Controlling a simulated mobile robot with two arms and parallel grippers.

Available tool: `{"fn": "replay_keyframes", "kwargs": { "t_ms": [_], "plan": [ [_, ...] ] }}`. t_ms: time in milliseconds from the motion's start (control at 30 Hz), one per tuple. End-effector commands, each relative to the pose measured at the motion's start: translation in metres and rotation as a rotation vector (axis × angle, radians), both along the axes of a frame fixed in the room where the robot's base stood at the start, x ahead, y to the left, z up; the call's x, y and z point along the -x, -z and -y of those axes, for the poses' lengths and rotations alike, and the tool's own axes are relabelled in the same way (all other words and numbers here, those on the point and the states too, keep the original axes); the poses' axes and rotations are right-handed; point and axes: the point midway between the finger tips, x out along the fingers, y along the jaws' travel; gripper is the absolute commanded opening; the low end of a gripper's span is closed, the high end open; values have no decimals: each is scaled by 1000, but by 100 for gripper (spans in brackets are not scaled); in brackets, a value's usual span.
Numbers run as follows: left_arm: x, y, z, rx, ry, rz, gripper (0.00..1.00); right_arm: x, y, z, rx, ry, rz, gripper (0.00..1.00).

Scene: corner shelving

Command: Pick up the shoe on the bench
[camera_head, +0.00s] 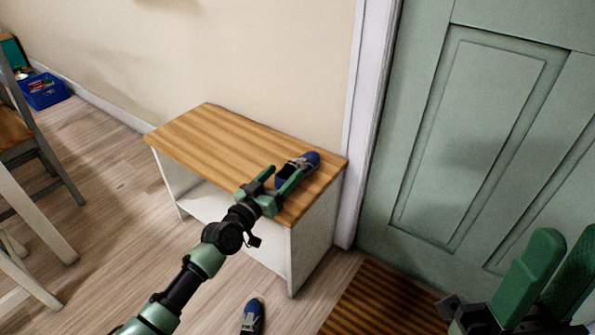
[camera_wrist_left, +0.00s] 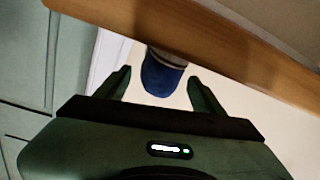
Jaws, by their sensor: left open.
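A blue shoe (camera_head: 308,160) with grey laces lies on the wooden top of the bench (camera_head: 215,135), near its right end. My left gripper (camera_head: 281,178) is open at the shoe's near side, above the bench's front edge. In the left wrist view, the shoe's blue end (camera_wrist_left: 163,80) shows between the spread fingers of my left gripper (camera_wrist_left: 160,77), with clear gaps on both sides. My right gripper (camera_head: 568,242) is at the lower right, fingers apart and empty.
A second blue shoe (camera_head: 251,316) is on the floor in front of the bench. A green door (camera_head: 465,130) and a striped mat (camera_head: 385,300) are at the right. A chair (camera_head: 40,155) and a blue crate (camera_head: 45,92) are at the left.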

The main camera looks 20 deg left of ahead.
Motion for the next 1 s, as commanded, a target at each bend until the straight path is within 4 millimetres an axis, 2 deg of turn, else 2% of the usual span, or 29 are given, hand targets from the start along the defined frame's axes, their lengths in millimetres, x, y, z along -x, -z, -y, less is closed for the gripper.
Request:
{"fn": "replay_keyframes", "kwargs": {
  "t_ms": [100,233,533,567,700,800,1000],
  "plan": [
    [-19,4,9,5,-1,3,68,0,12,0,0,0,-1,36],
    [-34,3,12,2,-2,2,68,-2,8,-1,2,1,21,36],
    [-39,2,14,1,0,0,68,-3,5,-1,5,1,25,36],
    [-39,2,14,1,0,0,63,-3,5,-1,5,1,25,36],
    [-39,2,14,0,0,0,24,-3,5,-1,4,1,24,36],
    [-38,2,14,0,0,0,0,-3,5,-1,4,1,25,36],
    [-39,0,14,1,-1,3,0,-3,5,-1,4,1,25,36]
  ]
}}
